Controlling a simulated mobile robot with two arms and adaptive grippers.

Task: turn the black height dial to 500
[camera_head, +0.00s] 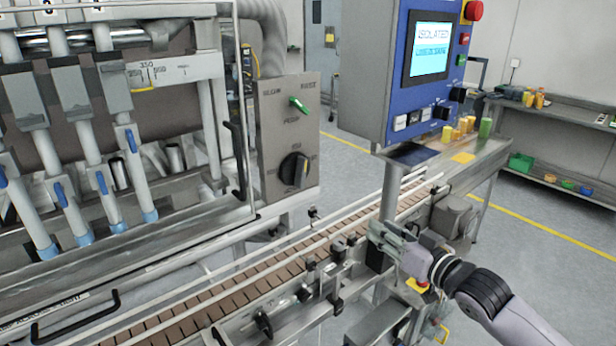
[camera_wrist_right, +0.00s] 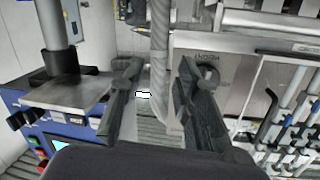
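The black height dial (camera_head: 294,170) is a round knob low on a grey metal control panel (camera_head: 270,120), below a green switch (camera_head: 299,105). A round dark part, seemingly the dial (camera_wrist_right: 209,76), shows partly hidden behind the right-hand finger. My left gripper is not in view.
A blue cabinet (camera_head: 391,80) with a lit screen (camera_head: 428,50) hangs right of the panel on a grey post. A conveyor (camera_head: 262,270) with rails runs below. Filling nozzles (camera_head: 90,190) stand at left. The air before the panel looks clear.

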